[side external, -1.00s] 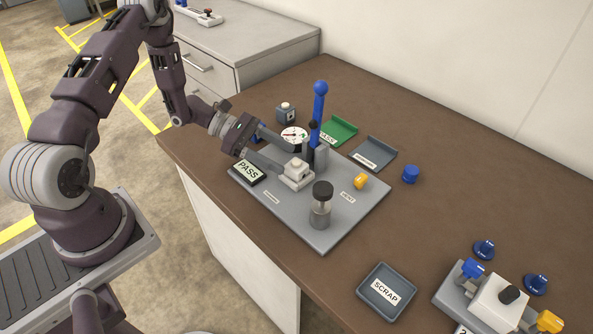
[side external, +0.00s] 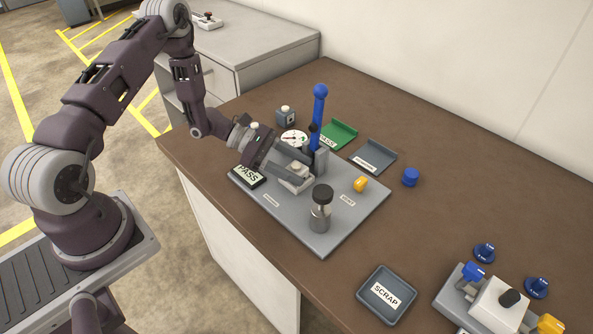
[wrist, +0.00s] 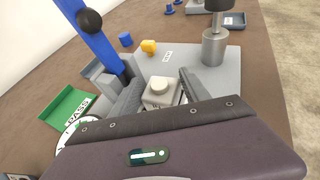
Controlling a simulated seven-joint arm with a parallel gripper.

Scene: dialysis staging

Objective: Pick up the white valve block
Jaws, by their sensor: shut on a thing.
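The white valve block (wrist: 160,91), with a round cap on top, sits between the two fingers of my gripper (wrist: 160,94) in the wrist view. My gripper is shut on it. In the side external view my gripper (side external: 293,172) is low over the grey plate (side external: 275,217), and its near finger hides much of the block; a pale lower part (side external: 296,186) shows below it. I cannot tell whether the block touches the plate.
A blue-handled lever (side external: 319,118) stands close behind the gripper. A dark-capped metal cylinder (side external: 320,212) and a yellow piece (side external: 360,184) are on the plate. The SCRAP tray (side external: 387,293) lies at front right.

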